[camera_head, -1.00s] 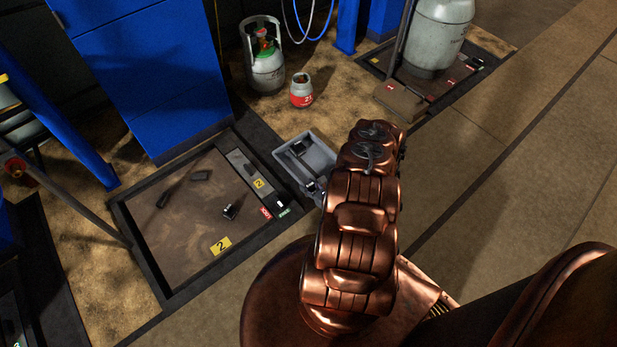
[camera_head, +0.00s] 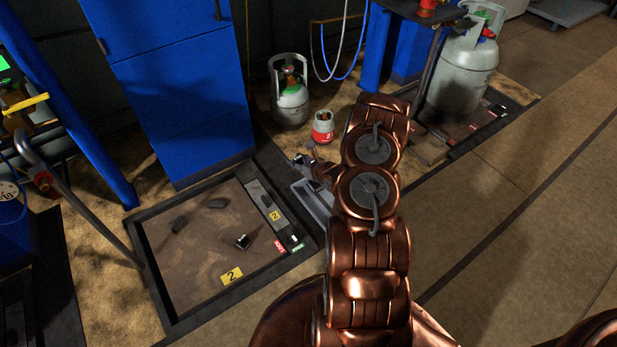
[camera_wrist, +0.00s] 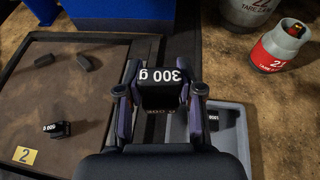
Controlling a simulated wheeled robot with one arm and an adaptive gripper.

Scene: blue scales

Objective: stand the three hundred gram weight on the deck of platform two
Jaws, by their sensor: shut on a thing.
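My gripper (camera_wrist: 160,100) is shut on a black weight (camera_wrist: 161,76) whose white label reads "300 g", upside down in the wrist view. In the head view my gripper (camera_head: 312,172) is small and partly hidden behind my arm, above the grey tray. Platform two is a brown, dark-framed deck (camera_head: 195,262) with a yellow "2" plate, left of my gripper in both views. On its deck stands a small black weight with a white label (camera_head: 243,242), which also shows in the wrist view (camera_wrist: 57,130). Two dark blocks (camera_head: 217,203) (camera_head: 178,225) lie farther back.
The grey tray (camera_head: 313,203) lies beside the platform's right edge; a dark weight (camera_wrist: 213,120) is in it. A small red-and-grey cylinder (camera_head: 323,127) and a larger grey one (camera_head: 290,100) stand behind. The deck's middle is mostly clear.

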